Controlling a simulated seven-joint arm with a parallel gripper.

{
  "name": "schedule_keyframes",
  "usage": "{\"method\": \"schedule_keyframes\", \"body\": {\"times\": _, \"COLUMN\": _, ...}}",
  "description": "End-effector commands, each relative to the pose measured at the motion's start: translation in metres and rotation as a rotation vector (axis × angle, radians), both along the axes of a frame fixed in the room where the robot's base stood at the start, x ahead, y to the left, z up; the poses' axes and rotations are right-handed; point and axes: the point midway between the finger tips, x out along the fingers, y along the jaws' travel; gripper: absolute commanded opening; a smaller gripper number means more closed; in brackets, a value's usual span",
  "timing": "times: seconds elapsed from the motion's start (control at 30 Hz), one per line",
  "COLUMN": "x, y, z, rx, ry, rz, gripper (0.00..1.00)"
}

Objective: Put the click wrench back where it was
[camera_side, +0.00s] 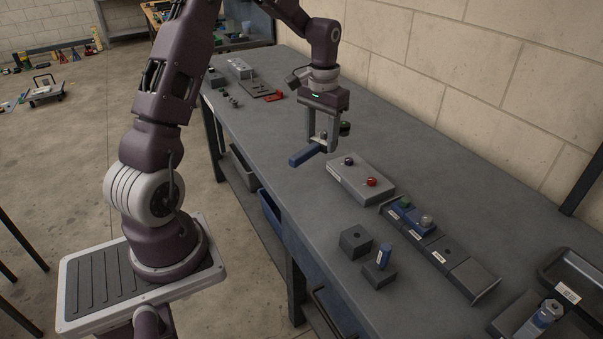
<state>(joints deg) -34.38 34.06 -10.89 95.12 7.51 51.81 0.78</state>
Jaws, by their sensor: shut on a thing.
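My gripper (322,143) hangs above the middle of the grey bench, fingers pointing down. It is shut on what looks like the click wrench, whose blue handle (304,156) sticks out to the lower left of the fingers. A dark round part (345,128) shows just right of the fingers; it may be the wrench's head, but the fingers hide the join. The wrench appears to be held above the bench top, close to the left end of the button box. Which spot it came from cannot be told from this view.
A grey box (346,180) with a black and a red button stands just right of the gripper. A dark plate (257,88) and red piece (274,96) lie toward the far end.

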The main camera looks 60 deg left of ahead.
Motion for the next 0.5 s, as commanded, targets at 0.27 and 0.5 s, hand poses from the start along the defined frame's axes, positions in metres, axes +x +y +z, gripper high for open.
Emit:
{"method": "schedule_keyframes", "body": {"times": 0.27, "x": -0.03, "y": 0.051, "z": -0.015, "rx": 0.004, "ry": 0.002, "rz": 0.93, "gripper": 0.0}}
{"method": "schedule_keyframes", "body": {"times": 0.5, "x": -0.041, "y": 0.065, "z": -0.035, "rx": 0.006, "ry": 0.005, "rz": 1.227, "gripper": 0.0}}
